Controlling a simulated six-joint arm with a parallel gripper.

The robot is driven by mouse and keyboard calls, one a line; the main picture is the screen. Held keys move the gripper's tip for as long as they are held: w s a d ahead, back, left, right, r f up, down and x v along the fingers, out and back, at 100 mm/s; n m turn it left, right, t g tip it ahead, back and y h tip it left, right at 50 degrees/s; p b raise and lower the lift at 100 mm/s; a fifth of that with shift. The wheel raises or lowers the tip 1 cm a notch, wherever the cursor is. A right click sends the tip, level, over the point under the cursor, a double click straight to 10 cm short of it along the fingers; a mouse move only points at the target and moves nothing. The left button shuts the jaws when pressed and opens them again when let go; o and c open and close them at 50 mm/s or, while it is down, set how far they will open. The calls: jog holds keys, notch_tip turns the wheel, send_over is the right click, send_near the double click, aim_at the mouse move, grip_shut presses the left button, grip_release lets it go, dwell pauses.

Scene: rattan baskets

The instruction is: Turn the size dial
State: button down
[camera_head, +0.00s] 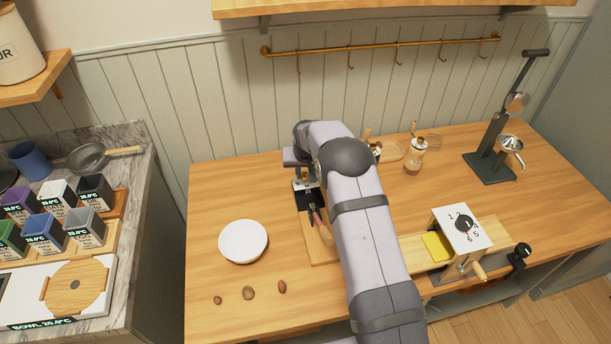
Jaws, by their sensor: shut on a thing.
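A dark round dial (463,224) with numbers around it sits on the top face of a white box (445,221) at the right front of the table. The box has a crank with a wooden handle (478,271). My gripper (306,186) is well to the left of this box, pointing down at the back end of a narrow wooden-based device (320,250) with a black strip and reddish handles. It is shut on a small part at that end. The part itself is mostly hidden by the gripper.
A white bowl (243,241) and three brown nuts (248,293) lie at the left front. A glass jar (416,155) stands behind my arm, and a tall dark lever press (490,160) stands at the back right. A yellow pad (437,246) lies beside the white box.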

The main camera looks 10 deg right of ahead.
jog(key=m+b, duration=0.1)
jog(key=m+h+b, duration=0.1)
jog(key=m+b, duration=0.1)
jog(key=b, duration=0.1)
jog(key=shift+w+a+f+m, duration=0.1)
jog(key=shift+a+f+m, duration=0.1)
jog(key=shift+f+m, duration=0.1)
jog(key=m+b, duration=0.1)
jog(key=m, duration=0.1)
jog(key=m+g+h, duration=0.1)
jog(key=m, duration=0.1)
jog(key=shift+w+a+r+h+b, duration=0.1)
jog(key=shift+a+r+h+b, duration=0.05)
jog(key=shift+r+h+b, duration=0.2)
jog(key=c, duration=1.5)
grip_release()
jog(key=shift+c, duration=0.2)
jog(key=b+v, duration=0.2)
jog(key=v, duration=0.5)
jog(key=shift+r, duration=0.2)
